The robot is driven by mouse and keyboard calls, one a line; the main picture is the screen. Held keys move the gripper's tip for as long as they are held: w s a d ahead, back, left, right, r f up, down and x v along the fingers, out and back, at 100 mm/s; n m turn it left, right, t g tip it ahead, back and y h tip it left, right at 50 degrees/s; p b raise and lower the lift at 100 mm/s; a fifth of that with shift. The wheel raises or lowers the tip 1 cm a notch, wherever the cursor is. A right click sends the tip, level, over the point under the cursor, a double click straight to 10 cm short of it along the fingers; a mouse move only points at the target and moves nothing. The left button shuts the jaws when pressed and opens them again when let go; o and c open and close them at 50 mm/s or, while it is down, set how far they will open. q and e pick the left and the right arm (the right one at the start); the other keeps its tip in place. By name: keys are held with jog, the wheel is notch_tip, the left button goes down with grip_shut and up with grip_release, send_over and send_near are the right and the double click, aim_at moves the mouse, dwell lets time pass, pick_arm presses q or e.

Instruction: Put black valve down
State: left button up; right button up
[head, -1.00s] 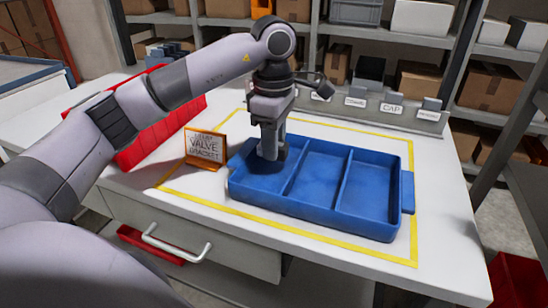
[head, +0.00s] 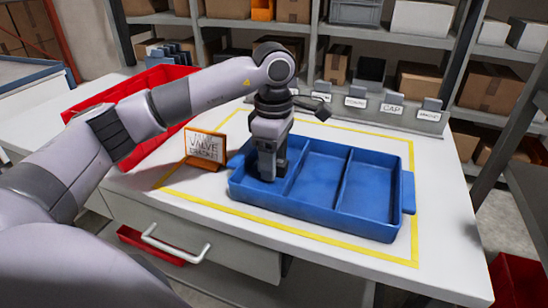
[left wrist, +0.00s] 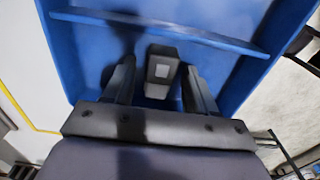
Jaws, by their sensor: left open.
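My left gripper (head: 270,172) reaches down into the left compartment of the blue tray (head: 325,222). In the left wrist view the open gripper (left wrist: 160,82) has one dark finger on each side of the black valve (left wrist: 161,70), with blue showing between the valve and the fingers. The valve is a dark block with a light grey square on it and lies in the blue tray (left wrist: 285,45), in the compartment below the divider. In the head view the gripper hides the valve. My right gripper is not in view.
An orange sign (head: 205,149) reading valve bracket stands left of the tray. A red bin (head: 150,148) is behind it. A row of labelled grey holders (head: 390,112) lines the bench's back edge. The tray's middle and right compartments look empty.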

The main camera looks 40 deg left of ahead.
pick_arm(q)
jog(key=shift+r, duration=0.2)
notch_tip(320, 180, up, 12)
jog(key=p, duration=0.1)
jog(key=shift+p, duration=0.3)
jog(key=shift+f, duration=0.1)
